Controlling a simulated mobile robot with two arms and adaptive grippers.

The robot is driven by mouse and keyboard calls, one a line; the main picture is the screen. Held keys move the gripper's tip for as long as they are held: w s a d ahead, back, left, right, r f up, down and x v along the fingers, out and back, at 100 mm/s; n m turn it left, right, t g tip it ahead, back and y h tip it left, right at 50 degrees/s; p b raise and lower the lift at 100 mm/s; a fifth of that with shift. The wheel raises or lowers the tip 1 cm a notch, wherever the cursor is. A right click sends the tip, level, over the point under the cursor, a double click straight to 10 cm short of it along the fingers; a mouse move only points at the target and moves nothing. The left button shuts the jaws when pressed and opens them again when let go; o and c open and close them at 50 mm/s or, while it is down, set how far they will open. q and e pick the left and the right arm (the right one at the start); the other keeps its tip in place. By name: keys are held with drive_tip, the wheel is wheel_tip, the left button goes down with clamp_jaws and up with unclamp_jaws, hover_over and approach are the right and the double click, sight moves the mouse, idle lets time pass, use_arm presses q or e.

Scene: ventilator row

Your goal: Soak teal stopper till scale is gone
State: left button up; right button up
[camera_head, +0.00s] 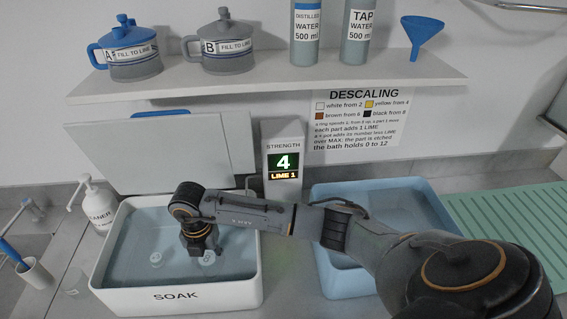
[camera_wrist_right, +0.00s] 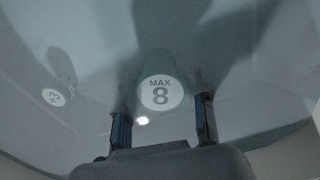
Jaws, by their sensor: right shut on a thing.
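My right gripper (camera_head: 203,248) reaches down into the white SOAK tub (camera_head: 176,297), which holds pale blue liquid. In the right wrist view its two fingers (camera_wrist_right: 162,118) are shut on a grey-teal stopper (camera_wrist_right: 158,70) with a round white label reading "MAX 8". No scale can be made out on the stopper. My left gripper is out of view.
A display (camera_head: 284,163) reads strength 4, LIME 1. A cleaner bottle (camera_head: 97,205) stands left. Pots A (camera_head: 130,62) and B (camera_head: 228,55) sit on the shelf.

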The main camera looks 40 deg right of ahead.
wheel_tip(320, 180, up, 17)
drive_tip(key=p, duration=0.9)
idle(0.4)
